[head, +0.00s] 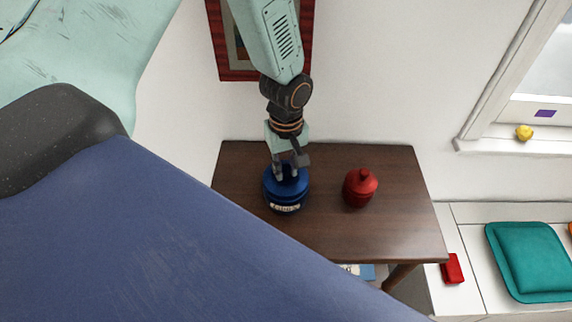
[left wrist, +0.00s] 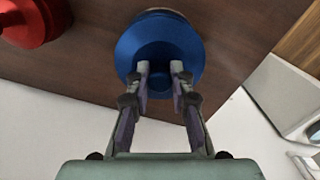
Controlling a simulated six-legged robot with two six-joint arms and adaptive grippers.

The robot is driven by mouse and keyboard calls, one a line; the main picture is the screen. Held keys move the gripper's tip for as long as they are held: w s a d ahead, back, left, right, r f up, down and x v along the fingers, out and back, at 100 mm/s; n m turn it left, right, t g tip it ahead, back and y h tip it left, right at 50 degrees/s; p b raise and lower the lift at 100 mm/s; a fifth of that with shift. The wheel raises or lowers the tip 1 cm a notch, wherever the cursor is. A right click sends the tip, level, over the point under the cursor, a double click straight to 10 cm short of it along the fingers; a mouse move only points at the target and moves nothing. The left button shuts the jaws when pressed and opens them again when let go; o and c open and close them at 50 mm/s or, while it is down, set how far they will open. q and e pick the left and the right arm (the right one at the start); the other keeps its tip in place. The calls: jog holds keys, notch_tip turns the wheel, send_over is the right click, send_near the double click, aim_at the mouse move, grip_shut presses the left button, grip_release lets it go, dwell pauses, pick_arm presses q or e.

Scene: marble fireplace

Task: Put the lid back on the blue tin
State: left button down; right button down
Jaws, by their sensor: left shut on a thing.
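The blue tin (head: 286,206) stands upright on the brown wooden table, with a pale label on its front. Its blue lid (head: 272,181) is at the top of the tin; it also shows as a round blue disc in the left wrist view (left wrist: 160,40). My left gripper (head: 291,175) points down from above and is shut on the lid's knob, which the fingers mostly hide. My right gripper is not in view.
A red lidded jar (head: 360,188) stands on the table (head: 330,232) to the right of the tin, with a clear gap between. A picture frame (head: 238,74) hangs on the wall behind. A white bench with a teal cushion (head: 530,260) is at the right.

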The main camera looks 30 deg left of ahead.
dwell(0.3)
pick_arm(q)
jog(key=c, duration=1.1)
grip_release()
jog(key=shift+o, duration=0.4)
jog(key=o, duration=0.4)
jog(key=shift+r, duration=0.1)
jog(key=shift+r+p, duration=3.4)
jog(key=shift+r, duration=0.1)
jog(key=shift+c, duration=0.5)
